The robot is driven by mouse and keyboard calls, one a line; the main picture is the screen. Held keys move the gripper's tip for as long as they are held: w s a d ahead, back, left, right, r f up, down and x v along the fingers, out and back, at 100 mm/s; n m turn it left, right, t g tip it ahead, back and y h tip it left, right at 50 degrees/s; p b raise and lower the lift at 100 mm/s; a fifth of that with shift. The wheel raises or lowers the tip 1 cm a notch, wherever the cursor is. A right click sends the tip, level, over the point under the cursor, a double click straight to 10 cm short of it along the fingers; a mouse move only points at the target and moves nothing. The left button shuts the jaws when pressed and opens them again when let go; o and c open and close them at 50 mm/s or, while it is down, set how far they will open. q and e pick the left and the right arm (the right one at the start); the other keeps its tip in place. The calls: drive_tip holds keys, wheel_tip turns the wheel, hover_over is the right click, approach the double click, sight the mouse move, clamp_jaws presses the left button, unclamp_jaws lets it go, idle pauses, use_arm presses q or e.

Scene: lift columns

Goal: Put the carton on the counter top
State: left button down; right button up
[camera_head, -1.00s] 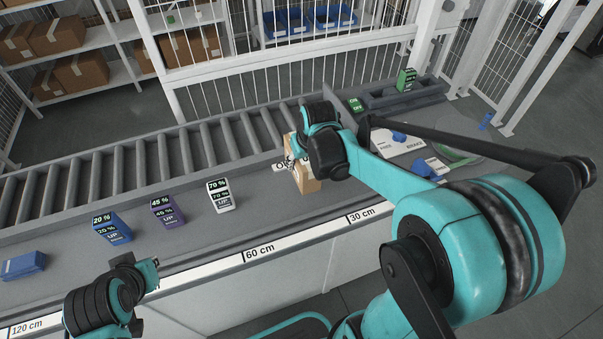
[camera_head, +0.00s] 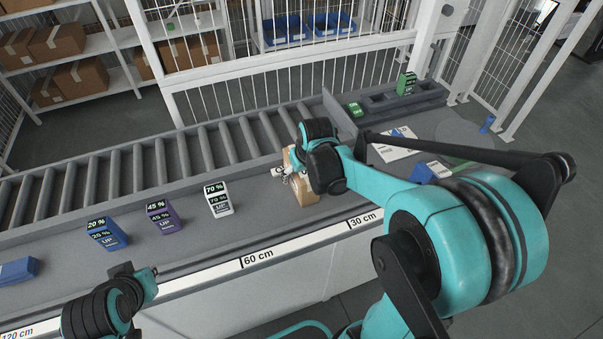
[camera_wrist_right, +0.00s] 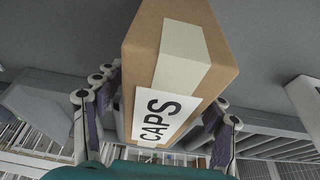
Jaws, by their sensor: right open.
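The brown carton (camera_head: 302,192) is upright at the counter top (camera_head: 262,215), near the roller conveyor's right end. In the right wrist view the carton (camera_wrist_right: 195,55) shows pale tape and a white label reading "CAPS". My right gripper (camera_wrist_right: 155,115) is open, with one finger on each side of the carton. At least the right finger stands apart from it; contact on the left is unclear. In the head view this gripper is mostly hidden behind its wrist. My left gripper (camera_head: 146,283) hangs at the counter's front edge, apart from the carton; its jaw opening is unclear.
A white 70% box (camera_head: 219,199), a purple 45% box (camera_head: 160,215) and a blue 20% box (camera_head: 106,234) stand left of the carton. A flat blue block (camera_head: 18,271) lies farther left. Rollers (camera_head: 185,160) run behind. A grey tray (camera_head: 400,100) is at the right.

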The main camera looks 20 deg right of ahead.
drive_tip(key=p+v, duration=0.4)
drive_tip(key=v, duration=0.6)
drive_tip(key=shift+s+r, duration=0.15)
drive_tip(key=shift+r, duration=0.2)
drive_tip(key=shift+s+a+r+p, duration=0.15)
drive_tip(key=shift+s+r+p, duration=0.25)
drive_tip(key=shift+r, duration=0.2)
drive_tip(key=s+a+t, duration=0.3)
drive_tip(key=s+a, duration=0.3)
drive_tip(key=s, duration=0.5)
drive_tip(key=shift+a+n, duration=0.25)
drive_tip(key=shift+n, duration=0.05)
drive_tip(key=shift+s+f, duration=0.1)
drive_tip(key=shift+s, duration=0.05)
